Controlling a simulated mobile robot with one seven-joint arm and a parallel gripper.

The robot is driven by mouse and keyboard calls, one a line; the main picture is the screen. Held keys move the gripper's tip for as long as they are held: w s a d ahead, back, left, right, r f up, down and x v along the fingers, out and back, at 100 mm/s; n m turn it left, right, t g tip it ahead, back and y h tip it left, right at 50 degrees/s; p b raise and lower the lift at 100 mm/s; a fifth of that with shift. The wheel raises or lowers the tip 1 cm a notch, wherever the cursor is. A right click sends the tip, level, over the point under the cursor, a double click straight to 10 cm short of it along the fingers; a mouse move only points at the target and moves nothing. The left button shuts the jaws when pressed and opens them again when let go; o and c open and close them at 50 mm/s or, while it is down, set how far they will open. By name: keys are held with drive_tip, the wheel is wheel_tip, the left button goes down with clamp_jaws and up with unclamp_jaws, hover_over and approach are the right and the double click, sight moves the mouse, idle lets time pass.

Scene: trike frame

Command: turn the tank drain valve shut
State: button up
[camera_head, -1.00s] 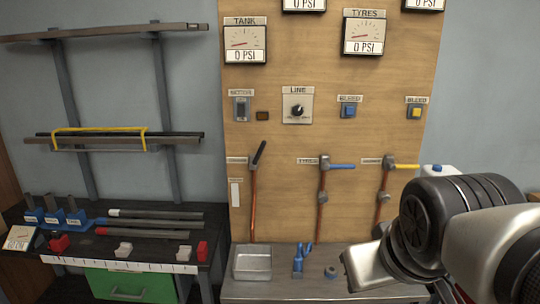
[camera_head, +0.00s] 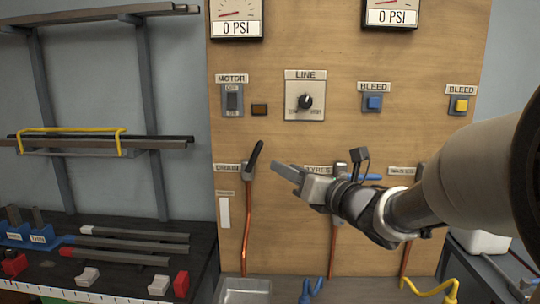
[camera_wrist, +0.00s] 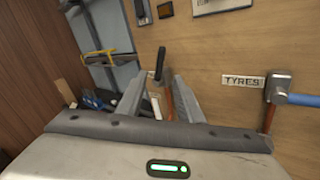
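The drain valve, with a black lever (camera_head: 255,156), sits on the wooden panel atop a copper pipe. Its lever tilts up and to the right; the label (camera_head: 227,168) beside it is hard to read. My gripper (camera_head: 280,170) is just right of this valve in the head view, pointing left towards it. In the wrist view my gripper (camera_wrist: 158,92) is open, its two fingers apart with nothing between them held. The black lever (camera_wrist: 160,63) shows beyond the fingertips, roughly in line with the gap. I cannot tell the exact distance.
The tyres valve with a blue lever (camera_head: 360,177) is partly hidden behind my wrist. A third valve stands further right, partly hidden by my arm. The line knob (camera_head: 305,101) and motor switch (camera_head: 233,98) are above. A metal tray (camera_head: 243,290) lies below.

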sight(258, 154)
drive_tip(key=p+x, duration=0.1)
drive_tip(key=x, duration=1.4)
drive_tip(key=shift+w+f+p, duration=0.1)
drive_tip(key=shift+w+p, duration=0.2)
drive_tip(key=shift+p, duration=0.1)
clamp_jaws()
